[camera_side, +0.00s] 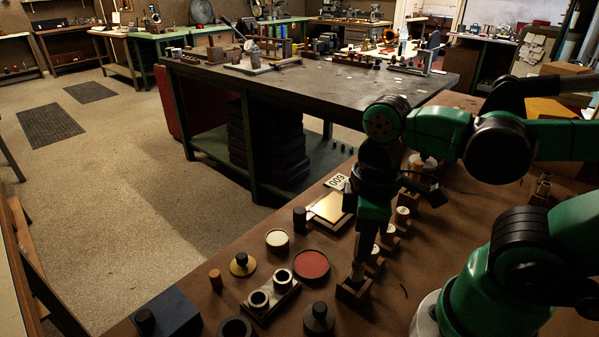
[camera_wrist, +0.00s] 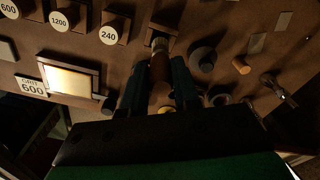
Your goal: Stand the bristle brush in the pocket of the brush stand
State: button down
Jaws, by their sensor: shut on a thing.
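My gripper (camera_side: 361,246) points down over the bench and is shut on the bristle brush (camera_side: 357,268). In the wrist view the brush (camera_wrist: 159,68) shows between the two dark fingers of my gripper (camera_wrist: 158,85), with a brown handle and a paler end pointing away. The brush looks nearly upright. The brush stand (camera_side: 352,291), a small dark wooden block, is directly below. The brush's lower end meets the top of the stand in the side view. How deep it sits in the pocket is hidden. The stand (camera_wrist: 176,32) is dim in the wrist view.
A red round pad (camera_side: 311,265) lies close left of the stand. A wooden block with two metal rings (camera_side: 270,297) and a dark knobbed weight (camera_side: 318,318) are nearby. Numbered discs such as 240 (camera_wrist: 108,35) stand in a row beside it. A tray (camera_side: 328,208) lies farther back.

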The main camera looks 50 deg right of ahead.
jog(key=shift+f, duration=2.05)
jog(key=shift+c, duration=1.2)
grip_release()
jog(key=shift+r, duration=0.1)
jog(key=shift+r, duration=3.35)
jog(key=w+d+m+t, duration=0.2)
jog(key=w+m+t, duration=0.3)
jog(key=w+t, duration=0.2)
jog(key=shift+w+r+m, duration=0.15)
jog(key=shift+w+m, duration=0.25)
jog(key=shift+w, duration=0.8)
